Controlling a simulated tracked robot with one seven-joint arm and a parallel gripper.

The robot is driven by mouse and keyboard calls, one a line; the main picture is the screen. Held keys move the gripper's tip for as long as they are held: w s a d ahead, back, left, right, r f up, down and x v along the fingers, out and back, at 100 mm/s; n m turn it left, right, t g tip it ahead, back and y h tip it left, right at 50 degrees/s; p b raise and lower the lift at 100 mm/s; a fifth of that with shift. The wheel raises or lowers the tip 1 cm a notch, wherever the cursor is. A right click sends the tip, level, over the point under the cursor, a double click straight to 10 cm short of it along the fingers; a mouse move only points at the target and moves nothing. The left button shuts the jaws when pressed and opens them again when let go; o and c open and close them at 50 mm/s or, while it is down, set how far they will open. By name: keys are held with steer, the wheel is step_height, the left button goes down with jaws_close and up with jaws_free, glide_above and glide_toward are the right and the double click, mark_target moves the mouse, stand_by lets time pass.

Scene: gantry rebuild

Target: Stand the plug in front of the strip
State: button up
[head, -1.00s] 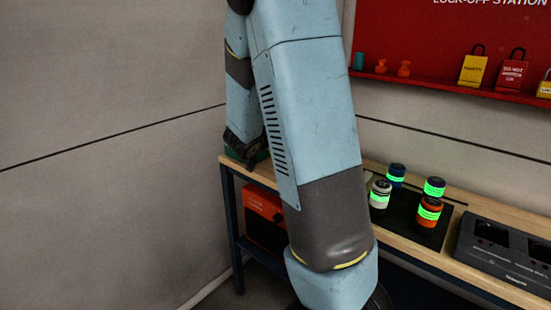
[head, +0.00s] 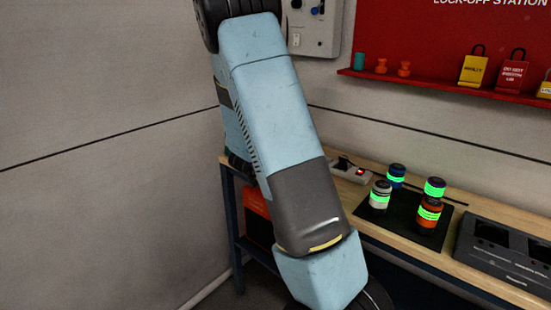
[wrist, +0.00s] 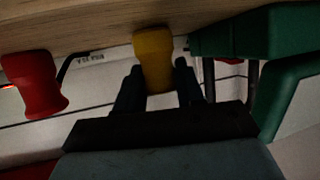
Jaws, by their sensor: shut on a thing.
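My gripper (wrist: 158,88) is shut on a yellow plug-like thing (wrist: 153,62) in the wrist view. The yellow thing's wide end is close to the wooden top; I cannot tell whether it touches. A similar red thing (wrist: 32,85) is to its left, apart from it. A pale side with lettering (wrist: 95,64), probably the strip, shows behind the red thing in the wrist view. My arm hides the gripper and the plug in the head view.
A green case (wrist: 262,32) stands close right of my gripper. In the head view, several banded cans stand on a black mat (head: 412,232), with a dark grey socket unit (head: 505,262) farther right. The wooden bench (head: 465,212) has a narrow free edge.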

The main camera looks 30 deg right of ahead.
steer(key=shift+f, duration=0.1)
steer(key=o, duration=1.1)
steer(key=shift+c, duration=0.2)
steer(key=s+a+r+n+t+y, duration=0.1)
steer(key=s+a+r+n+y, duration=0.1)
steer(key=s+a+r+y, duration=0.35)
steer(key=s+a+r+n+t+y, duration=0.1)
steer(key=s+a+r+n+y, duration=0.2)
steer(key=a+r, duration=0.45)
steer(key=s+a+r+n+t+y, duration=0.15)
steer(key=s+a+r+y, duration=0.3)
steer(key=a, duration=0.45)
steer(key=s+r+n+g+h, duration=0.1)
steer(key=s+n+g, duration=0.1)
steer(key=s, duration=0.8)
steer(key=s+d+r+n+g, duration=0.1)
steer(key=s+r+n+g, duration=0.1)
steer(key=s, duration=0.9)
steer(key=shift+s+g+h, duration=0.2)
steer(key=shift+g+h, duration=0.2)
steer(key=shift+g, duration=0.45)
